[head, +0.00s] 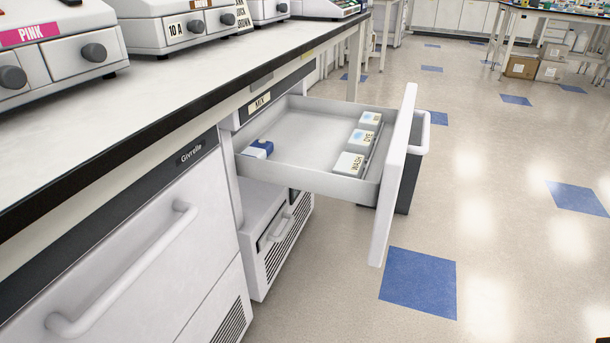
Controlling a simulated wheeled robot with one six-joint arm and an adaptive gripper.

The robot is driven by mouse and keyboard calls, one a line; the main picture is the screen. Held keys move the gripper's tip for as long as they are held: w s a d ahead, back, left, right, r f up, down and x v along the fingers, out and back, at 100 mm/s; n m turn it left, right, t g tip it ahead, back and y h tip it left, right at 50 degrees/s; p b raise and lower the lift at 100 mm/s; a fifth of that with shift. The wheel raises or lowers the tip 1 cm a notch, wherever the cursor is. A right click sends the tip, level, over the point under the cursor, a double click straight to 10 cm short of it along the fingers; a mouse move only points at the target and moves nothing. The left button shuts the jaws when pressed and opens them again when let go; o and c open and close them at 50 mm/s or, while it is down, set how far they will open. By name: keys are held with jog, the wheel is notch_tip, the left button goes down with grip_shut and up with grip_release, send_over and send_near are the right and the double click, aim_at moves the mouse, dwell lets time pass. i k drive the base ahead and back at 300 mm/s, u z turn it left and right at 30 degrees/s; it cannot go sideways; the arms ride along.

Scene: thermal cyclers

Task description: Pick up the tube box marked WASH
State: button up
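The tube box marked WASH (348,164) is a small white box with a dark-lettered label. It sits inside an open drawer (300,181), near the front panel and at the near end of a row of boxes. Behind it in the row stands a similar box labelled DYE (361,140), and beyond that another white box (369,119) whose label is too small to read.
A blue and white item (258,149) lies at the drawer's inner left. The drawer's front panel (396,180) juts over the floor, with a grey bin (412,165) behind it. Thermal cyclers stand on the bench (130,115). The floor to the right is clear.

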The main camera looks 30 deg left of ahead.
aim_at(349, 165)
jog(key=u, duration=0.55)
jog(key=i, duration=1)
